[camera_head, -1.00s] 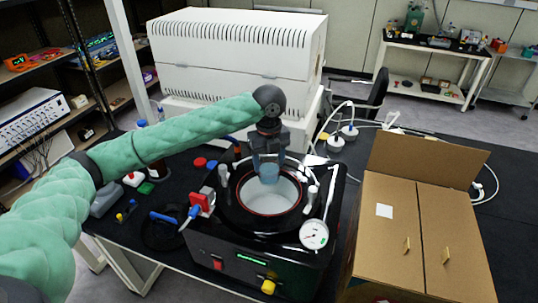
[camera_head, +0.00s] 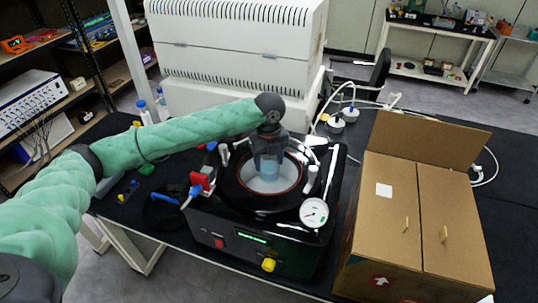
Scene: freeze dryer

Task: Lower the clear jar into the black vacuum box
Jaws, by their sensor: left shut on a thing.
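The black vacuum box (camera_head: 245,247) stands on the dark table, with a round opening (camera_head: 290,187) on top, ringed in red with a pale inside. My left gripper (camera_head: 268,165) points down over this opening and is shut on the clear jar (camera_head: 267,171), which looks bluish and upright. The jar's lower part shows against the opening's pale inside; I cannot tell exactly how deep it sits. The fingers hide part of the jar. My right gripper is not in view.
A dial gauge (camera_head: 313,212), white valve handles and a red clip (camera_head: 201,184) surround the opening. A cardboard box (camera_head: 390,235) stands close on the right. A large white machine (camera_head: 235,45) stands behind.

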